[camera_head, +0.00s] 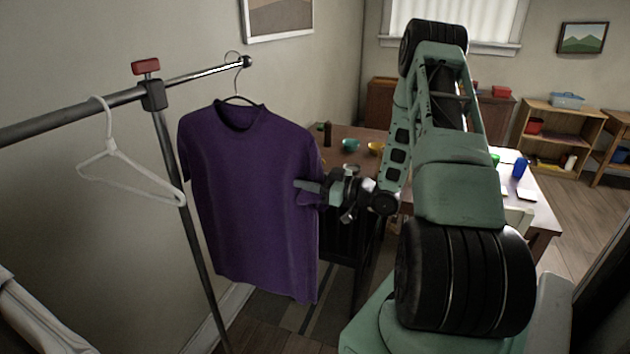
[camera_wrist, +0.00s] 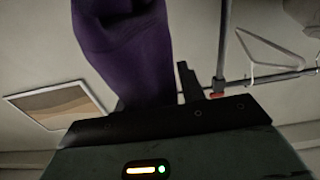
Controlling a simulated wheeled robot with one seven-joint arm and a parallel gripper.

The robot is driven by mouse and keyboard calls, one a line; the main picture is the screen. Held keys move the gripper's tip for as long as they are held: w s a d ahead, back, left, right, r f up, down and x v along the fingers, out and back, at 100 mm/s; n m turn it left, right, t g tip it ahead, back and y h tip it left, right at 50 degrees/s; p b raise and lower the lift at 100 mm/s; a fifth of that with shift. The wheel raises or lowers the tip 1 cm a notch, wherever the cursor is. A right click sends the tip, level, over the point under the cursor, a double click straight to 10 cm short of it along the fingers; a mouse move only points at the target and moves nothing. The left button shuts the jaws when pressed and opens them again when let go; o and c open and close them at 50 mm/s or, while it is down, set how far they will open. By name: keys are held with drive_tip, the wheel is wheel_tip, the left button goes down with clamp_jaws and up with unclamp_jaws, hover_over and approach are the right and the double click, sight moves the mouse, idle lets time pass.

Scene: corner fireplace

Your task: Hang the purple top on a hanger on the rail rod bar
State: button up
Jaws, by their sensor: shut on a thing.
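The purple top (camera_head: 245,190) hangs upright on a dark hanger (camera_head: 239,98) in the head view. The hanger's hook is at the far end of the rail rod bar (camera_head: 205,73); I cannot tell whether it rests on the bar. My gripper (camera_head: 310,188) is at the top's right side, near the sleeve, shut on the top. In the wrist view the purple top (camera_wrist: 128,55) passes between my gripper's fingers (camera_wrist: 160,95), and one dark finger stands up to its right. The cloth hides the other finger.
An empty white hanger (camera_head: 125,165) hangs on the bar's near part, left of the upright post (camera_head: 185,215). A red knob (camera_head: 146,66) tops the post. A brown table (camera_head: 350,135) with small dishes stands behind the top. A framed picture (camera_head: 278,15) is on the wall.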

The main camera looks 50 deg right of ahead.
drive_tip(key=w+a+f+b, duration=0.2)
drive_tip(key=w+f, duration=0.1)
drive_tip(key=w, duration=0.4)
drive_tip(key=shift+w+a+f, duration=0.15)
drive_tip(key=shift+w+a, duration=0.05)
drive_tip(key=shift+a, duration=0.15)
idle(0.4)
drive_tip(key=shift+s+b, duration=0.1)
drive_tip(key=shift+b, duration=0.25)
idle(0.5)
idle(0.4)
drive_tip(key=o, duration=1.2)
drive_tip(key=shift+f, duration=0.1)
